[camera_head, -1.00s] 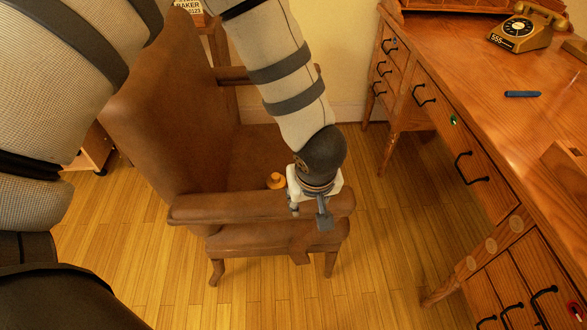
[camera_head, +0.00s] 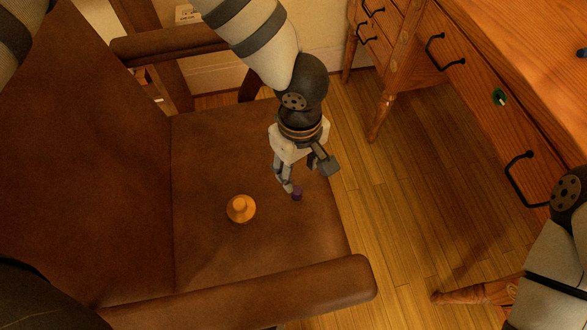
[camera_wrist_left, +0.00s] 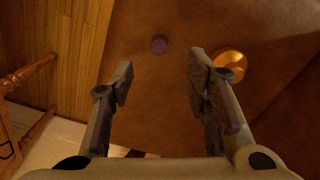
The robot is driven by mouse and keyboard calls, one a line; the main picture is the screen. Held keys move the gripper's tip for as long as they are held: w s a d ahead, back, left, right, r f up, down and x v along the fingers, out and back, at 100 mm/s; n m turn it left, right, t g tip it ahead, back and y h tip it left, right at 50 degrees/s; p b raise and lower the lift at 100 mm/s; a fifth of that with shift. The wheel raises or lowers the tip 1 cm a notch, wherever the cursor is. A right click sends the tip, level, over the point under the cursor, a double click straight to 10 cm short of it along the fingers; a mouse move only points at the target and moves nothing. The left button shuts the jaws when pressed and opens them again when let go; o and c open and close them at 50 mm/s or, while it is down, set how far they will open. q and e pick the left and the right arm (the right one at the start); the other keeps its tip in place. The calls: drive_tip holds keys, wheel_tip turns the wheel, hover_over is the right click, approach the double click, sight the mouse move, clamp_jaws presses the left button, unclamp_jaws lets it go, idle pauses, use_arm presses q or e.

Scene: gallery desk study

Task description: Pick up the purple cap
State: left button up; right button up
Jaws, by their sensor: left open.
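The small purple cap (camera_head: 297,194) lies on the brown leather seat of the chair (camera_head: 215,150). In the left wrist view the purple cap (camera_wrist_left: 159,44) shows beyond the fingertips, between their lines and clear of both. My left gripper (camera_head: 307,176) is above the seat, pointing down, close to the cap in the head view. Its two fingers stand apart with nothing between them, as the left wrist view (camera_wrist_left: 158,82) also shows. Part of my right arm is at the right edge of the head view; its gripper is out of the picture.
A gold, knob-topped round object (camera_head: 240,209) sits on the seat left of the cap. The chair's near armrest (camera_head: 250,295) and far armrest (camera_head: 170,46) flank the seat. A wooden desk (camera_head: 470,80) with drawers stands at right, with open floor between.

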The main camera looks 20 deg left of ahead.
sight(298, 191)
use_arm(q)
wheel_tip(298, 191, down, 11)
drive_tip(key=shift+r+b, duration=0.15)
drive_tip(key=shift+b, duration=0.8)
drive_tip(key=shift+w+f, duration=0.1)
drive_tip(key=shift+f, duration=0.35)
use_arm(e)
drive_tip(key=shift+s+d+f, duration=0.2)
drive_tip(key=shift+s+f, duration=0.6)
drive_tip(key=shift+f, duration=0.15)
use_arm(q)
drive_tip(key=shift+c, duration=0.5)
drive_tip(key=c, duration=0.7)
